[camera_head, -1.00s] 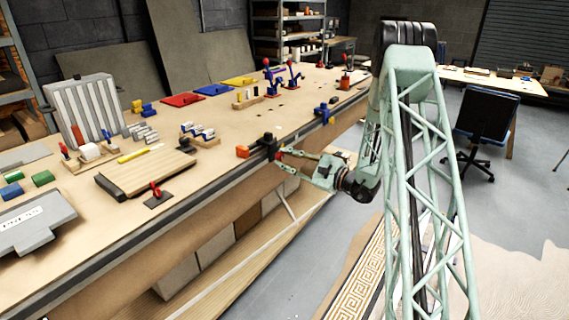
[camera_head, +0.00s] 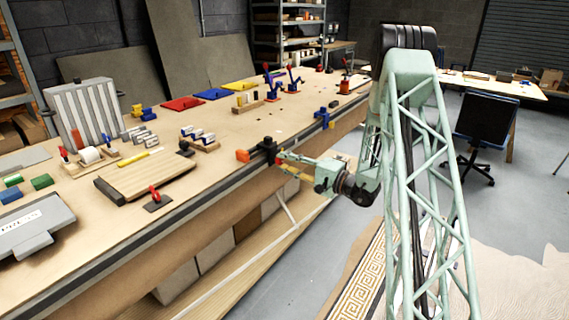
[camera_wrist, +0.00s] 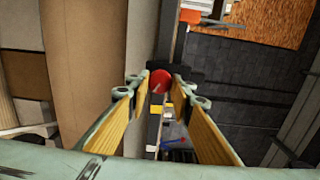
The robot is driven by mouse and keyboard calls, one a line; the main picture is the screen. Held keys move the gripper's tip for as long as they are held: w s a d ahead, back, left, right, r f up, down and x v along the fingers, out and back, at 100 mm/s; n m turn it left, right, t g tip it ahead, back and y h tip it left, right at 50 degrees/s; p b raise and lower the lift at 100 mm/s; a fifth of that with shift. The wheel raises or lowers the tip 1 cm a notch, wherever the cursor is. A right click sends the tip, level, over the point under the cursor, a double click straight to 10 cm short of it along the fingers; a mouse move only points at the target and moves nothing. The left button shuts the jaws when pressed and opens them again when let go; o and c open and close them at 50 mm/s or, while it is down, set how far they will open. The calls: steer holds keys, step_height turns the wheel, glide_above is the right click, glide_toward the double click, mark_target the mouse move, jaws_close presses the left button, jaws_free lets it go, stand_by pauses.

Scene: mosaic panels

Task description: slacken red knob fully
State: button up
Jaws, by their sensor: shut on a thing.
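The red knob (camera_wrist: 160,80) sits on the side of a black clamp (camera_head: 268,145) at the bench's front edge. In the wrist view the knob lies between the tips of my two yellow-padded fingers. My gripper (camera_wrist: 158,90) is shut on the knob, one finger on each side. In the head view my gripper (camera_head: 281,161) reaches the clamp from the right, and only a small bit of red shows at its tips. The knob's shaft is hidden behind the knob.
A blue clamp (camera_head: 323,117) is farther along the bench edge. A wooden board (camera_head: 150,174) and a small red-handled tool (camera_head: 155,194) lie to the left.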

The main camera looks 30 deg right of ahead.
steer(key=n, duration=0.6)
stand_by(0.7)
steer(key=o, duration=0.9)
steer(key=shift+c, duration=0.2)
steer(key=v, duration=1.2)
stand_by(0.4)
